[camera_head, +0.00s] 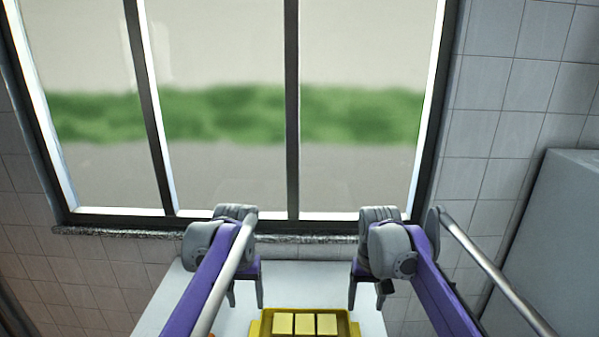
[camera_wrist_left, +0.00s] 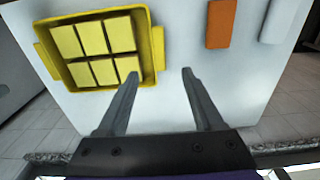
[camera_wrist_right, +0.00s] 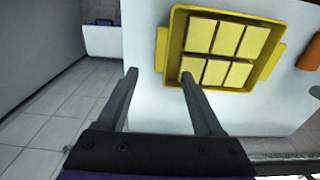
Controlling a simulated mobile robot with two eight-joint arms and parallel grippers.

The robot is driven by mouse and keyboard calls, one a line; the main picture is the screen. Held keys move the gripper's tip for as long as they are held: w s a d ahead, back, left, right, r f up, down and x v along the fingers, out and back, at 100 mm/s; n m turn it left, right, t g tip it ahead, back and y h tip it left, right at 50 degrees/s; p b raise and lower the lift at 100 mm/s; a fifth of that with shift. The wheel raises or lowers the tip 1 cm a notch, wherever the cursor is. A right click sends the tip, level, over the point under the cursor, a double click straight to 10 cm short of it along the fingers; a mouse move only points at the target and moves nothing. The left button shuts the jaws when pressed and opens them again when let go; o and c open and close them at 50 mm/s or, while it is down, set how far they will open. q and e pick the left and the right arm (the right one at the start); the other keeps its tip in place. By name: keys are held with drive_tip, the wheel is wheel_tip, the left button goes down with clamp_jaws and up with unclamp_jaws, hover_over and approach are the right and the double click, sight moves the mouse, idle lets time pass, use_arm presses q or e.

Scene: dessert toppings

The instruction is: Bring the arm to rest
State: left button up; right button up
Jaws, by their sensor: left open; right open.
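My left gripper (camera_head: 246,291) is open and empty, its fingers hanging down near the far left part of the white table. In the left wrist view my left gripper (camera_wrist_left: 160,98) has its fingers spread over bare white surface, to the right of the yellow tray. My right gripper (camera_head: 367,294) is open and empty near the far right part of the table.
A yellow tray (camera_head: 354,326) holds several pale yellow blocks (camera_head: 305,323) on the white table (camera_head: 160,311). An orange item (camera_wrist_left: 220,24) and a pale grey item (camera_wrist_left: 277,20) lie on the table. A window stands behind the table; a grey cabinet (camera_head: 555,240) is at the right.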

use_arm(q)
drive_tip(key=s+a+f+t, duration=0.1)
drive_tip(key=s+f, duration=0.2)
drive_tip(key=s, duration=0.6)
drive_tip(key=s+a+f+t, duration=0.1)
drive_tip(key=s+f, duration=0.3)
drive_tip(key=s, duration=0.5)
drive_tip(key=s+a+f+t, duration=0.1)
drive_tip(key=s+f+t, duration=0.2)
drive_tip(key=s, duration=0.6)
drive_tip(key=shift+s+a+f, duration=0.3)
drive_tip(key=shift+a+f, duration=0.1)
drive_tip(key=shift+f, duration=0.35)
use_arm(e)
drive_tip(key=s+d+f+t, duration=0.1)
drive_tip(key=s+f, duration=0.2)
drive_tip(key=s, duration=0.6)
drive_tip(key=s+d+f+t, duration=0.1)
drive_tip(key=s+f, duration=0.3)
drive_tip(key=s, duration=0.5)
drive_tip(key=s+d+f+t, duration=0.1)
drive_tip(key=s+f+t, duration=0.2)
drive_tip(key=s, duration=0.6)
drive_tip(key=shift+s+d+f, duration=0.25)
drive_tip(key=shift+d+f, duration=0.15)
drive_tip(key=shift+f, duration=0.35)
